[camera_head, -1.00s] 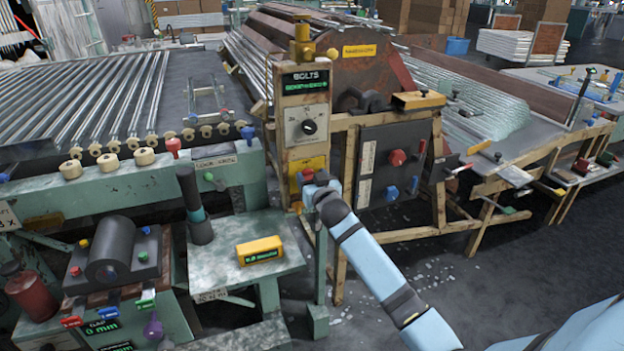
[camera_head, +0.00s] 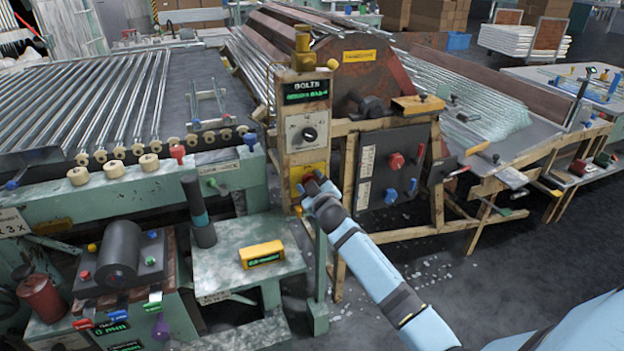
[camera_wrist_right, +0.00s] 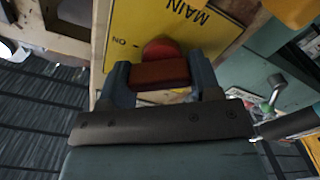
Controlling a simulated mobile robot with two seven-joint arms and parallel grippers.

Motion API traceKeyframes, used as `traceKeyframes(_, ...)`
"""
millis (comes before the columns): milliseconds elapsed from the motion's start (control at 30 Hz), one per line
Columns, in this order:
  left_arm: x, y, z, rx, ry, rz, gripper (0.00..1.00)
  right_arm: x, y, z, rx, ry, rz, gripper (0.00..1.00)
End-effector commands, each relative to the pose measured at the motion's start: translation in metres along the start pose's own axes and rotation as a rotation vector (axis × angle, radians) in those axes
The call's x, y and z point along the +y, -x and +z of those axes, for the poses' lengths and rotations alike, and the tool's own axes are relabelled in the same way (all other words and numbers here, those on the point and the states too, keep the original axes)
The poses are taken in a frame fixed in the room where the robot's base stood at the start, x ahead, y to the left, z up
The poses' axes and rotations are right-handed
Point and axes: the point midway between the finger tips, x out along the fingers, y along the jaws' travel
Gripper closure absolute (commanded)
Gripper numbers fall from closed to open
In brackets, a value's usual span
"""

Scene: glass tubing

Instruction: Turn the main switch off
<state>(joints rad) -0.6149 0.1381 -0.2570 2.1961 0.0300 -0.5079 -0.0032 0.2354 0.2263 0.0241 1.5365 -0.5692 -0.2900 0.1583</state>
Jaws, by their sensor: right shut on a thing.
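The main switch is a yellow plate (camera_wrist_right: 185,35) lettered MAIN, upside down in the right wrist view, with an ON mark at its left. Its red handle (camera_wrist_right: 160,74) sits between the two fingers of my right gripper (camera_wrist_right: 160,84), which is shut on it. In the head view the yellow plate (camera_head: 309,170) is low on the wooden post, and my right gripper (camera_head: 311,184) is at its lower part, covering most of the handle. My left gripper is in neither view.
Above the switch are a round dial (camera_head: 309,134) and a green-lit display (camera_head: 306,91). To the right is a dark panel (camera_head: 391,165) with a red knob. To the left is a small table with a yellow box (camera_head: 262,254).

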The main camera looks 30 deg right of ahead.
Motion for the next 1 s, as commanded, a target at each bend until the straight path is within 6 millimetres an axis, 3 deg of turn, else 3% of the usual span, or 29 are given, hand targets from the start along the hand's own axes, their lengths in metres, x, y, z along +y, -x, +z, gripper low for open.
traceKeyframes(600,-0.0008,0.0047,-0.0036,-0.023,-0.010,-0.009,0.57,-0.0021,0.0001,-0.0018,0.001,0.583,-0.001,0.66)
traceKeyframes(1000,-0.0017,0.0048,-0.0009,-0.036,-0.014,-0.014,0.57,-0.0040,0.0001,-0.0010,0.000,0.869,-0.001,0.66)
